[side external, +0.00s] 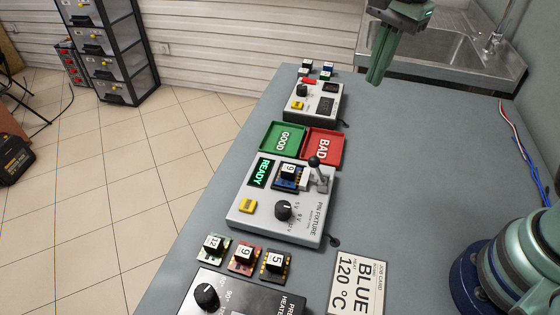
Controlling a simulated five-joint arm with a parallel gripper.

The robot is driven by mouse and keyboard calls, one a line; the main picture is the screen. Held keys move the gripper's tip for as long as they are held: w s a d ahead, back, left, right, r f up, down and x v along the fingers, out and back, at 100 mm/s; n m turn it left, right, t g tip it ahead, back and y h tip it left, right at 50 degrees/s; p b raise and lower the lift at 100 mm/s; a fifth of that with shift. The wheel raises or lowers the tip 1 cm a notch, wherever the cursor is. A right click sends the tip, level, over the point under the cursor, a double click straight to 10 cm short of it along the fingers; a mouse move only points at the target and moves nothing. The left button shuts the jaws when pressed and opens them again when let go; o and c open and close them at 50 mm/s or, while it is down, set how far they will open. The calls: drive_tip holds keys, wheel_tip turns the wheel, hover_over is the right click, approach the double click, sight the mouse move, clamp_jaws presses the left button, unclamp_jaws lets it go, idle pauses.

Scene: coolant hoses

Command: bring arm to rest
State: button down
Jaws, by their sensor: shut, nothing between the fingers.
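My gripper (378,68) hangs at the top of the side external view, above the far part of the grey bench (400,160). Its green fingers point down and are shut with nothing between them. It is clear of the devices and apart from the trays. The pin fixture (300,222) shows a lit READY display, and a blue board marked 9 (289,173) sits in it beside an upright lever (316,165).
A green GOOD tray (270,150) and a red BAD tray (333,158) look empty. Boards marked 12 (213,246), 9 and 5 lie near a heater (235,295). A job card (358,285) reads BLUE 120 °C. A sink (430,50) is behind. The bench's right middle is clear.

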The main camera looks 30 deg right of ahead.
drive_tip(key=s+d+f+n+t, duration=0.1)
drive_tip(key=s+d+n+t, duration=0.3)
drive_tip(key=n, duration=1.1)
drive_tip(key=s+d, duration=0.2)
drive_tip(key=d, duration=0.2)
